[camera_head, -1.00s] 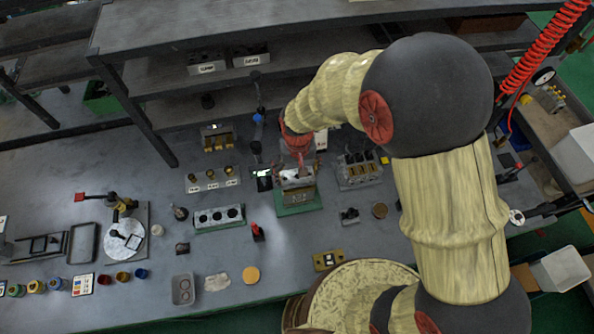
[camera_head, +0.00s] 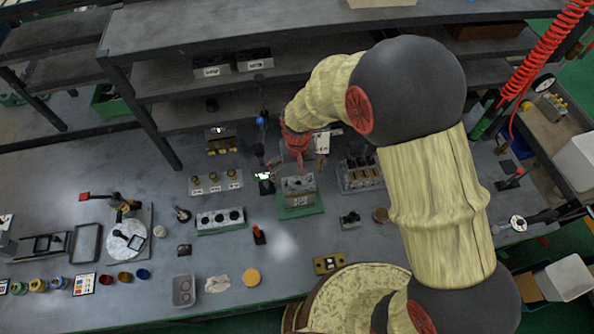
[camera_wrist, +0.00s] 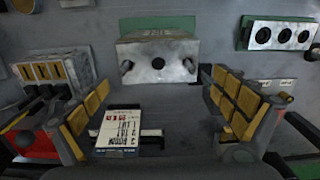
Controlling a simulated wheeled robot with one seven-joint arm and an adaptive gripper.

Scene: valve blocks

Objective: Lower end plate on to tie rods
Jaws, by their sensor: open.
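The valve block stack (camera_head: 298,198) stands on a green base (camera_head: 300,212) in the middle of the bench. Its top is a bright grey metal plate (camera_wrist: 157,60), taken to be the end plate, which seems to lie flat on the stack. Two dark round ends show at its left and right in the wrist view; I cannot tell for sure that they are tie rods. My gripper (camera_head: 298,158) is open and empty, just behind the stack and apart from it. In the wrist view its yellow-padded fingers (camera_wrist: 160,108) are spread wide, with the plate beyond them.
A printed white card (camera_wrist: 118,130) shows between my fingers. A block with brass-coloured slots (camera_head: 361,174) stands right of the stack. A three-hole block (camera_head: 221,219) and a red-topped item (camera_head: 259,234) are left of it. The shelf (camera_head: 200,72) stands behind. Bench in front is partly clear.

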